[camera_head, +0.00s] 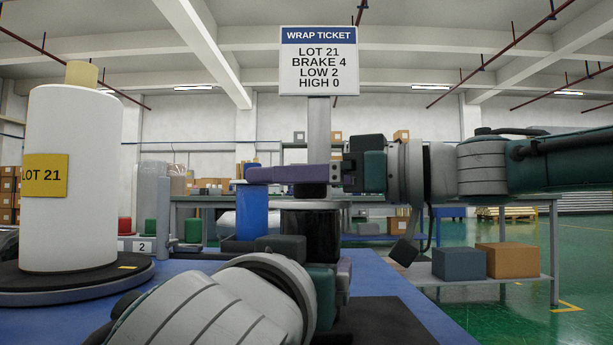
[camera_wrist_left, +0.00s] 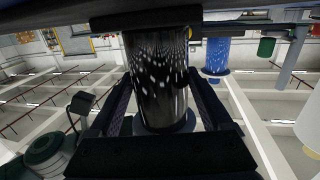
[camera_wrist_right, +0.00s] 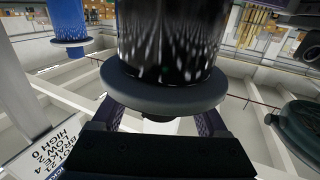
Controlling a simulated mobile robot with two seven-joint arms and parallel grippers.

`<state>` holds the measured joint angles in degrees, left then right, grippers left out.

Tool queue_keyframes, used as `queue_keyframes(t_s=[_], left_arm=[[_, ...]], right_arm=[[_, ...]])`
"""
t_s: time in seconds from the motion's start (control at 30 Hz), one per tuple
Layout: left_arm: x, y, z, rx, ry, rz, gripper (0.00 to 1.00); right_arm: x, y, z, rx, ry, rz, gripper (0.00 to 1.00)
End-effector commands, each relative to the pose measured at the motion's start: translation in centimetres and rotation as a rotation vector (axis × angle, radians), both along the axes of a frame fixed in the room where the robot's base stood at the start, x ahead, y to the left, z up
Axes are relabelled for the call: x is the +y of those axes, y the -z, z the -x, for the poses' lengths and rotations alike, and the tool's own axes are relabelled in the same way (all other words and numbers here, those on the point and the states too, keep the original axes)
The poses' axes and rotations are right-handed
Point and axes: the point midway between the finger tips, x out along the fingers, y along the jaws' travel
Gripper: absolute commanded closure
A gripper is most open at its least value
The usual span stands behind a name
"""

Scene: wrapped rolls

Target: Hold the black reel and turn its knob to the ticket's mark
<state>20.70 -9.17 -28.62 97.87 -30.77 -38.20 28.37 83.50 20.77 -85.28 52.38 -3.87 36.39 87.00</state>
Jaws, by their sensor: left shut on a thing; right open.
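The black reel (camera_head: 318,230) stands upright near the middle of the head view. My left gripper (camera_head: 318,272) is shut on it, with one finger on each side of the dark film (camera_wrist_left: 160,85) in the left wrist view. The reel's knob (camera_head: 310,191) is a dark piece above its top flange. My right gripper (camera_head: 290,174) is open at knob height, its fingers either side of the knob (camera_wrist_right: 158,117) in the right wrist view. The knob's setting cannot be read. The wrap ticket (camera_head: 318,62) reads LOT 21, BRAKE 4, LOW 2, HIGH 0.
A white roll (camera_head: 72,180) labelled LOT 21 stands on a dark turntable (camera_head: 80,290) at left. A blue roll (camera_head: 252,212) stands behind the reel. Green and red pieces stand near a card (camera_head: 142,246) marked 2. The blue table top (camera_head: 400,285) is clear at right.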

Motion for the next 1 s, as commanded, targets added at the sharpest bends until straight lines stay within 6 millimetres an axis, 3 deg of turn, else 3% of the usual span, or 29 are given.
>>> queue_keyframes(t_s=[0.1, 0.77, 1.0], left_arm=[[0.08, 0.45, 0.0, 0.011, -0.003, -0.002, 1.0], [0.07, 0.43, 0.0, 0.011, -0.003, -0.003, 1.0], [0.06, 0.42, 0.01, 0.011, -0.002, -0.003, 1.0]], right_arm=[[-0.02, 0.02, 0.01, 0.0, 0.0, 0.0, 0.23], [-0.1, 0.02, -0.04, 0.0, 0.003, 0.0, 0.98], [-0.14, 0.03, -0.1, 0.0, 0.009, 0.0, 1.0]])
